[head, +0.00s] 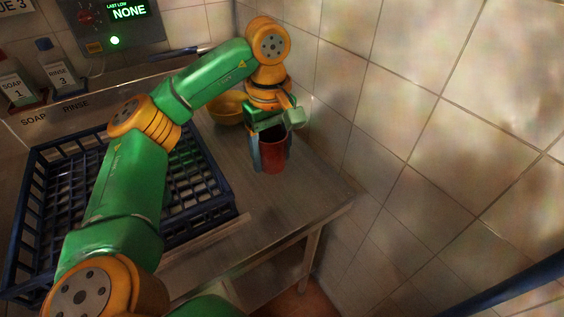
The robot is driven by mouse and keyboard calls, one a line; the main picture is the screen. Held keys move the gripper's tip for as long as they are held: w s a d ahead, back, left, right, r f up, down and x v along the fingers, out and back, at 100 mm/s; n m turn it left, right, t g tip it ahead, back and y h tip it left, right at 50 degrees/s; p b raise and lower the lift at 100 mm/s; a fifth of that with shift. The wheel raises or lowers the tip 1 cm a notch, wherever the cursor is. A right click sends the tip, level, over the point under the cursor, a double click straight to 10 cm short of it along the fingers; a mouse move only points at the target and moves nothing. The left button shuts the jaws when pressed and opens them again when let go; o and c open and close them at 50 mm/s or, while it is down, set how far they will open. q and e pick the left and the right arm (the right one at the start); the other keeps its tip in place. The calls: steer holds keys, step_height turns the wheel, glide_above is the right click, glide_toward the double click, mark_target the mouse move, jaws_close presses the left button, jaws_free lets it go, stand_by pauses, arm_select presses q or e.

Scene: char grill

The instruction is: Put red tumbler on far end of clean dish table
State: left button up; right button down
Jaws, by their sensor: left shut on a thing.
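The red tumbler (274,157) is upright at the right part of the metal dish table (290,205), close to the tiled wall. My left gripper (270,150) reaches down over it and is shut on it, with a finger at each side of the tumbler. The tumbler's base is at or just above the table top; I cannot tell whether it touches. My right gripper is not in view.
A blue dish rack (228,207) fills the left part of the table under my left arm. A yellow bowl (227,108) stands behind the gripper. The tiled wall (400,130) closes the right side. Bare table lies in front of the tumbler.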

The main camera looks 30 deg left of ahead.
arm_select(q)
steer(key=p, duration=0.1)
glide_above(284, 178)
step_height(284, 178, down, 5)
steer(key=shift+s+d+f, duration=0.1)
steer(key=shift+d, duration=0.05)
steer(key=f+p, duration=0.1)
steer(key=f, duration=0.2)
steer(key=shift+a+f+p, duration=0.2)
steer(key=shift+p, duration=0.15)
steer(key=shift+w+f+b, duration=0.2)
steer(key=shift+f+b, duration=0.1)
steer(key=shift+f, duration=0.1)
steer(key=o, duration=1.4)
steer(key=shift+r, duration=0.1)
